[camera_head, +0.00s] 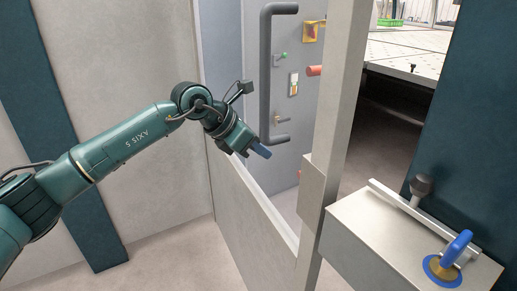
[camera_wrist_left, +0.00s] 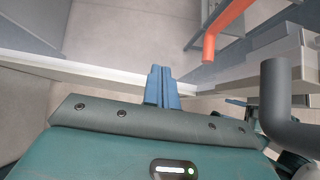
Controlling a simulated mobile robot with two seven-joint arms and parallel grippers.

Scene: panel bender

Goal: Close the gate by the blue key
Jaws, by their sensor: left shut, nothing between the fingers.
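My left gripper (camera_head: 262,152) has blue fingers pressed together and is empty. It is beside the lower end of a long dark vertical handle (camera_head: 266,70), which I take to be the gate's, above a low grey panel (camera_head: 250,195). In the wrist view the shut fingers (camera_wrist_left: 163,88) point over a pale edge, and the dark handle (camera_wrist_left: 275,95) is apart from them on the right. A blue key-like handle (camera_head: 458,247) on a brass base sits on a metal box at lower right. My right gripper is not in view.
A pale upright post (camera_head: 344,100) stands right of the handle. The metal box (camera_head: 385,235) juts out beside it, carrying a bar and a dark knob (camera_head: 420,186). A grey panel with switches (camera_head: 293,84) is behind the handle. The floor at lower left is clear.

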